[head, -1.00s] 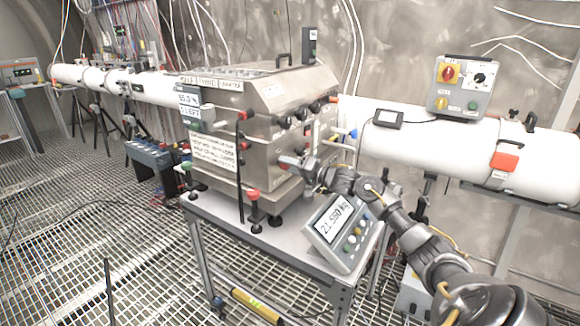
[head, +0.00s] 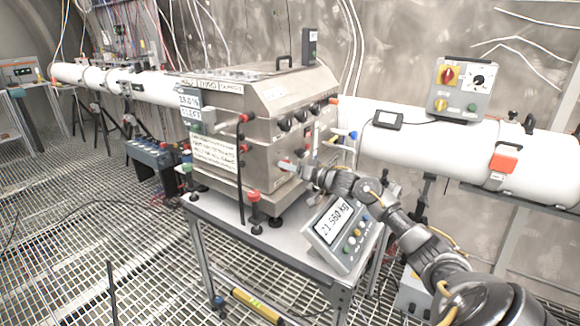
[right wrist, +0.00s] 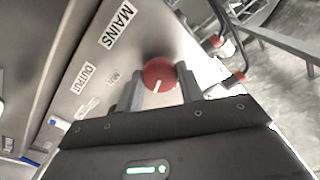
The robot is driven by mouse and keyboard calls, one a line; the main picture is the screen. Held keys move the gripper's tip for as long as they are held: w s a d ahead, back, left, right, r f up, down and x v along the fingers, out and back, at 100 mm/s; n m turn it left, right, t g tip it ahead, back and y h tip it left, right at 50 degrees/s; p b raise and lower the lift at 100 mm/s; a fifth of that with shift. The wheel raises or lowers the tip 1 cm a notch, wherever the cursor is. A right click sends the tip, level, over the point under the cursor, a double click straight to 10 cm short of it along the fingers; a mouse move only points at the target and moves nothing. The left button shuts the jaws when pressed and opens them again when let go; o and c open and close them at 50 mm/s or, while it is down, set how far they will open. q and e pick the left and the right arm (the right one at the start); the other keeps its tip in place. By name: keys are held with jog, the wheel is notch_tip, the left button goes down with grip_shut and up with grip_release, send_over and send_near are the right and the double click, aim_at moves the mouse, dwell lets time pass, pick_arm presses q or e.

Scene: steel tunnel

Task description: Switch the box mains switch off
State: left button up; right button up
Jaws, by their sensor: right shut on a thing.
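The steel box (head: 262,110) stands on a table. Its mains switch is a red round knob with a white mark (right wrist: 158,74), beside the "MAINS" label (right wrist: 118,25) in the right wrist view. My right gripper (right wrist: 160,88) has one finger on each side of the knob and is shut on it. The white mark faces down toward the gripper, slightly slanted. In the head view my right gripper (head: 291,167) reaches the box's right-hand face, and the knob shows only as a small red spot at its tip. My left gripper is in neither view.
A scale display (head: 335,226) stands on the table (head: 215,215) just below my right forearm. A grey control box with a red-yellow switch (head: 463,90) sits on the white pipe (head: 430,145) behind. An "OUTPUT" label (right wrist: 88,78) lies on the same box face.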

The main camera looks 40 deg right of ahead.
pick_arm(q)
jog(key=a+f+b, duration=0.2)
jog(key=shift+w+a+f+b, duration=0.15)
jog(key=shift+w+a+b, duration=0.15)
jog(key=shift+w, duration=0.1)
pick_arm(e)
jog(key=n, duration=1.3)
jog(key=shift+f, duration=0.1)
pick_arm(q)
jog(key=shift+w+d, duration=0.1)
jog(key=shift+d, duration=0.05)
pick_arm(e)
jog(key=shift+n, duration=0.3)
jog(key=o, duration=1)
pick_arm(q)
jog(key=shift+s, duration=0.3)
